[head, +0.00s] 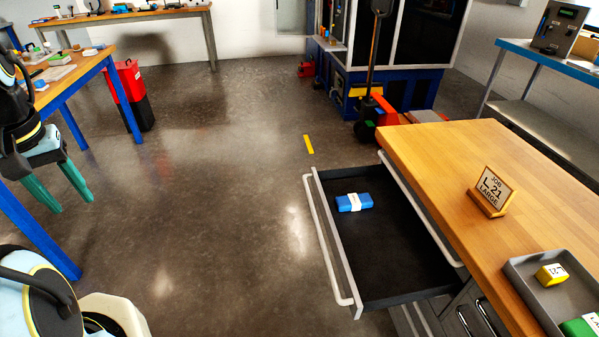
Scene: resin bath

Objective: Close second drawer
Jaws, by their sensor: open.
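A drawer (393,296) of the wooden-topped cabinet is pulled far out to the left; it looks like the second one down. Its pale bar handle (327,240) runs along the front at the left end. A blue box with a white label (354,202) lies inside the drawer near its far end. Another bar handle (420,212), above it along the cabinet edge, belongs to a drawer that looks shut. My gripper (73,207), with teal fingers, is at the left edge, open and empty, well apart from the drawer.
The wooden countertop (450,155) carries a job sign (492,190) and a grey tray (530,300) with a yellow and a green item. A blue-legged table (75,75) stands at left near my arm. The floor (220,190) between my gripper and the drawer is clear.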

